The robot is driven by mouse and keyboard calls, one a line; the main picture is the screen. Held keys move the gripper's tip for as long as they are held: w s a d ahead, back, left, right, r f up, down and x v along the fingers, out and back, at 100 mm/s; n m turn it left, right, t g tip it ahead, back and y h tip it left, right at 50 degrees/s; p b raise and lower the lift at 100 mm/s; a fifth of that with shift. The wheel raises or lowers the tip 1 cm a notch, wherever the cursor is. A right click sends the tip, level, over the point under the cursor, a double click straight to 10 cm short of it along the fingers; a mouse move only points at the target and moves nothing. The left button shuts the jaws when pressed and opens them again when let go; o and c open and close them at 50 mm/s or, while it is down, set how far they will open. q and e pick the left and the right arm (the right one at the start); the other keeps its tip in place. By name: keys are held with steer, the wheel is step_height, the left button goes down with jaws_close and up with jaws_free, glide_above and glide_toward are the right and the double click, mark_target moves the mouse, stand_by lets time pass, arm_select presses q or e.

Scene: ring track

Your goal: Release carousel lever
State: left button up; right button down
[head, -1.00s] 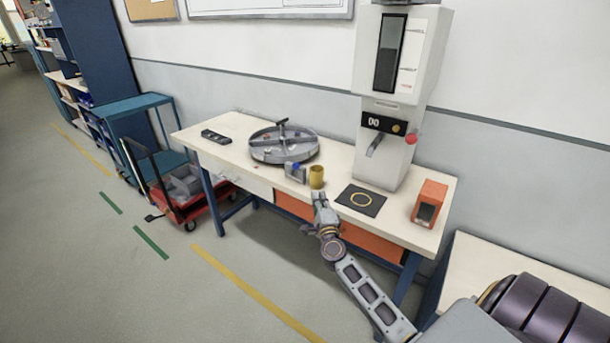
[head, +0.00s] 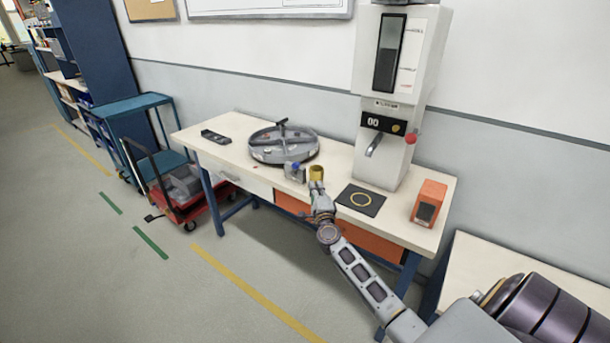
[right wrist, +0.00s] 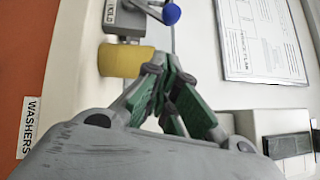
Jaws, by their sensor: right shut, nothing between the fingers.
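The carousel (head: 270,157) is a round grey tray with dividers and a dark bar on top, on the workbench. In front of it stands a small grey block (head: 290,174) with a blue-knobbed lever (head: 296,166). In the right wrist view the blue knob (right wrist: 171,14) and its lever are at the top, beyond my fingers. A yellow cup (head: 316,173) stands just right of the block; it also shows in the wrist view (right wrist: 118,61). My right gripper (head: 318,188) is shut and empty close by the cup; whether they touch is unclear. My left gripper is not in view.
A tall white dispenser (head: 385,150) stands right of the cup, with a dark mat (head: 350,206) before it and an orange box (head: 428,203) beside it. A black tray (head: 215,137) lies at the bench's left. A red cart (head: 195,207) stands on the floor.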

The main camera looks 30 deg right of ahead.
steer(key=x, duration=0.3)
steer(key=shift+w+d+r, duration=0.1)
steer(key=shift+w, duration=0.2)
steer(key=shift+w+d+r, duration=0.1)
steer(key=shift+w+d, duration=0.15)
steer(key=shift+w, duration=0.35)
steer(key=shift+w+a+r, duration=0.1)
steer(key=shift+w+a, duration=0.1)
steer(key=shift+w, duration=0.25)
steer(key=shift+w+a+r, duration=0.1)
steer(key=shift+w+a, duration=0.15)
steer(key=shift+w, duration=0.2)
steer(key=shift+w+a+r, duration=0.15)
steer(key=shift+w+a, duration=0.1)
steer(key=shift+w, duration=0.4)
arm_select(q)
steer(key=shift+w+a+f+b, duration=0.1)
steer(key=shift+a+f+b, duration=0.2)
arm_select(e)
steer(key=shift+w+a, duration=0.1)
steer(key=shift+w, duration=0.05)
